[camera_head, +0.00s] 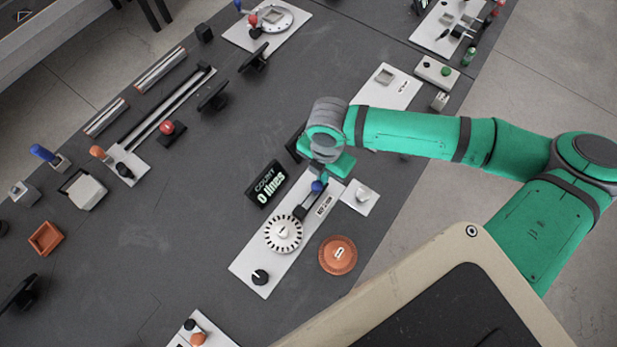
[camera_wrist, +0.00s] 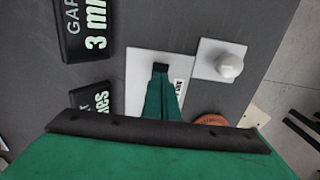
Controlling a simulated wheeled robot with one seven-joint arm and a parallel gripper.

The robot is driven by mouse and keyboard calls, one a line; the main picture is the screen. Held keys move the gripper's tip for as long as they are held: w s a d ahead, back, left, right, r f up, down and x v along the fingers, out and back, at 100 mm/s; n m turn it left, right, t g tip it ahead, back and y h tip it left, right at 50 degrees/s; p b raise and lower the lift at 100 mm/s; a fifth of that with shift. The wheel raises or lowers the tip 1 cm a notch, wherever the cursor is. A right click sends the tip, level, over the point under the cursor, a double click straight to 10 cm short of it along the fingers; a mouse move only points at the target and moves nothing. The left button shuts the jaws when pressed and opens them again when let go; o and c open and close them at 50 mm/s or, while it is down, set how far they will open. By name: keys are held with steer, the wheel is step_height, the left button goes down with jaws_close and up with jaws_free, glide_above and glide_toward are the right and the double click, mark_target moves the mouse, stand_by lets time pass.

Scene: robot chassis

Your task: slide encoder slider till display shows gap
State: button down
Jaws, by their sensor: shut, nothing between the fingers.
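The encoder panel (camera_head: 262,262) is a white plate with a toothed white disc (camera_head: 283,232), a black knob (camera_head: 260,277) and a dark slider piece (camera_head: 300,212). A blue ball knob (camera_head: 317,186) shows at its upper end. My gripper (camera_head: 318,178) is right above that end, seemingly at the ball; contact cannot be told. In the wrist view the fingers (camera_wrist: 161,70) are shut and empty over the white plate (camera_wrist: 143,65), hiding the ball. The count display (camera_head: 267,185) reads "COUNT 0 lines". The gap display (camera_wrist: 88,28) reads about "3 mm", partly cut off.
A white plate with a round knob (camera_head: 361,194) stands right of the panel. An orange disc (camera_head: 338,255) lies beside the encoder disc. The gap display's dark back edge (camera_head: 296,143) is close to my wrist. Open table (camera_head: 190,215) lies left of the count display.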

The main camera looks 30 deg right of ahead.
steer(key=shift+d, duration=0.15)
steer(key=shift+w+d, duration=0.15)
steer(key=shift+d, duration=0.1)
steer(key=shift+d, duration=0.15)
step_height(320, 180, up, 8)
stand_by(1.1)
steer(key=shift+w, duration=0.1)
stand_by(0.4)
